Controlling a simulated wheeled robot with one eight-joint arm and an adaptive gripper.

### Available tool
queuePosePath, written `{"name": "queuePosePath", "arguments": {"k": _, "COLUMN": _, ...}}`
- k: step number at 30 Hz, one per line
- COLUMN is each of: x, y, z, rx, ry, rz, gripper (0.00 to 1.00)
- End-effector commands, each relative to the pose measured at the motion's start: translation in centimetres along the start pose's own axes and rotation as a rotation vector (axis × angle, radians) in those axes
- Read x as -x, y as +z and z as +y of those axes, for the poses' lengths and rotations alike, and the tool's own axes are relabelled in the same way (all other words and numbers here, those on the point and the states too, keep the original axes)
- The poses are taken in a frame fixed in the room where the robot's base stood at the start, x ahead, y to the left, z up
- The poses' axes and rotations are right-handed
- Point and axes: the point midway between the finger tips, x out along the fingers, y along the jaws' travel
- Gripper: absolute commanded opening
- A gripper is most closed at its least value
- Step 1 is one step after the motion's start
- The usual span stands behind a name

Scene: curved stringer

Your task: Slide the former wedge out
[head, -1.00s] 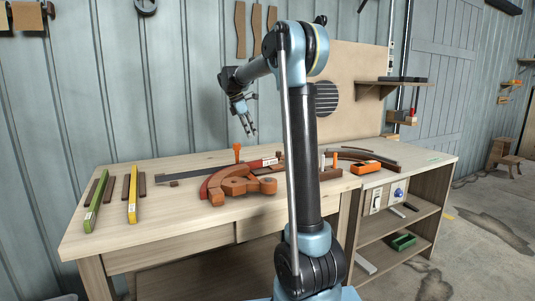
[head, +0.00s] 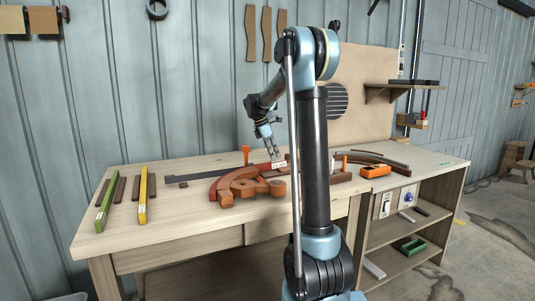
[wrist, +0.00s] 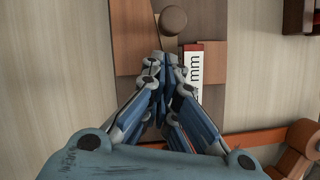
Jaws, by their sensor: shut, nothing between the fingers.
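The curved former (head: 238,183), made of orange-brown wooden blocks with a red curved strip along its back, lies on the workbench. My gripper (head: 275,156) points down just above the former's right end, beside a red and white labelled piece (head: 278,165). In the wrist view my gripper (wrist: 163,58) is shut and empty, its tips over brown wooden blocks (wrist: 133,38). The labelled piece, marked "mm", lies just right of the tips (wrist: 192,66). A round brown knob (wrist: 173,19) is just ahead of them. I cannot tell which block is the wedge, nor whether the tips touch anything.
An orange clamp-like piece (head: 246,152) stands behind the former. A dark flat bar (head: 190,177) lies to its left. Green (head: 106,207) and yellow (head: 143,195) levels lie at the left. An orange tool (head: 376,170) and curved strips lie at the right. The front left benchtop is clear.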

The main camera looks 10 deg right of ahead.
Motion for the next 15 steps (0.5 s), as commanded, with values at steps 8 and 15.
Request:
{"name": "queuePosePath", "arguments": {"k": 8, "x": -0.48, "y": 1.26, "z": 0.01, "rx": -0.001, "ry": 0.0, "rz": 0.0, "gripper": 0.0}}
{"name": "queuePosePath", "arguments": {"k": 15, "x": -0.48, "y": 1.29, "z": 0.01, "rx": -0.001, "ry": 0.0, "rz": 0.0, "gripper": 0.0}}
